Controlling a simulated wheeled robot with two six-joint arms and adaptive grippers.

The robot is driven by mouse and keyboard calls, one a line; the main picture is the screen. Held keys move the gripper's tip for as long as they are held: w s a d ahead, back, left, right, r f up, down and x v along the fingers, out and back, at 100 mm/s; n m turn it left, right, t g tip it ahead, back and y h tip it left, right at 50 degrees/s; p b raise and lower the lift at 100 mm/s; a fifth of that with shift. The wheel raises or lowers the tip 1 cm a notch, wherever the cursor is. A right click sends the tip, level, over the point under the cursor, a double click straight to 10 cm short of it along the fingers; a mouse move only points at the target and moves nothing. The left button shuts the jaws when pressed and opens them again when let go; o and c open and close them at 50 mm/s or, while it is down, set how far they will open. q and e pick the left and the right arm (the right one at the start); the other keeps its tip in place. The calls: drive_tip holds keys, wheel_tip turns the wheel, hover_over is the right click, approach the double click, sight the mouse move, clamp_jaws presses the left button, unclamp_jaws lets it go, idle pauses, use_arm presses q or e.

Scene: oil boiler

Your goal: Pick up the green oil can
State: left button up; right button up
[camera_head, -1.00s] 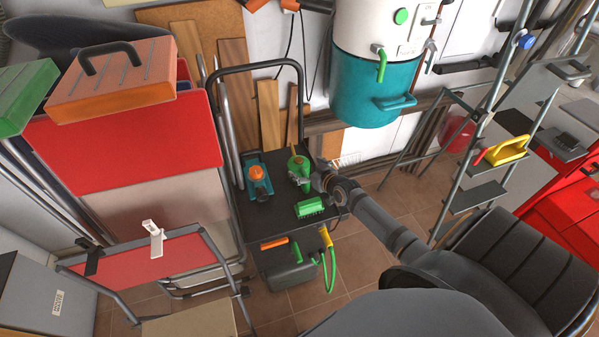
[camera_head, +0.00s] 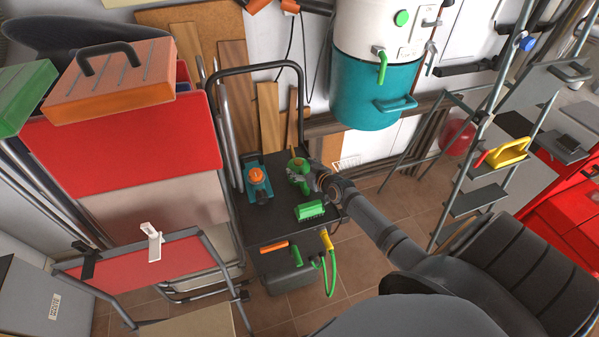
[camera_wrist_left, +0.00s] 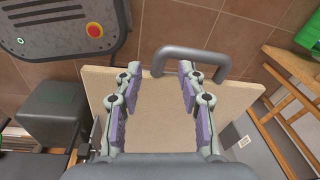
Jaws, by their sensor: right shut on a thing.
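The green oil can (camera_head: 297,165) stands on the black cart top (camera_head: 268,222), near its right back edge, in the head view. My right gripper (camera_head: 308,178) reaches in from the right and is shut on the can's side. Its fingers are small and partly hidden there. My left gripper (camera_wrist_left: 160,95) shows in the left wrist view, with its two fingers wide apart and nothing between them. It is above a beige board with a grey handle.
A teal and orange tool (camera_head: 258,182) and a green brush (camera_head: 309,210) are on the cart beside the can. A teal boiler (camera_head: 372,88) hangs above right. A metal ladder (camera_head: 478,150) stands right. A red folding chair (camera_head: 140,262) is left.

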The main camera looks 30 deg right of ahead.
sight(302, 167)
drive_tip(key=shift+r+p, duration=1.15)
drive_tip(key=shift+r, duration=0.85)
drive_tip(key=s+r+p, duration=0.1)
drive_tip(key=s+a+r+p, duration=0.1)
drive_tip(key=s+r+p, duration=0.1)
drive_tip(key=r, duration=0.1)
drive_tip(key=shift+s+a+r, duration=0.1)
drive_tip(key=shift+s+a, duration=0.05)
drive_tip(key=shift+a, duration=0.1)
drive_tip(key=s+a+r+p, duration=0.1)
drive_tip(key=s+a+r, duration=0.3)
drive_tip(key=s, duration=0.5)
drive_tip(key=shift+s+a+r, duration=0.2)
drive_tip(key=shift+r, duration=0.2)
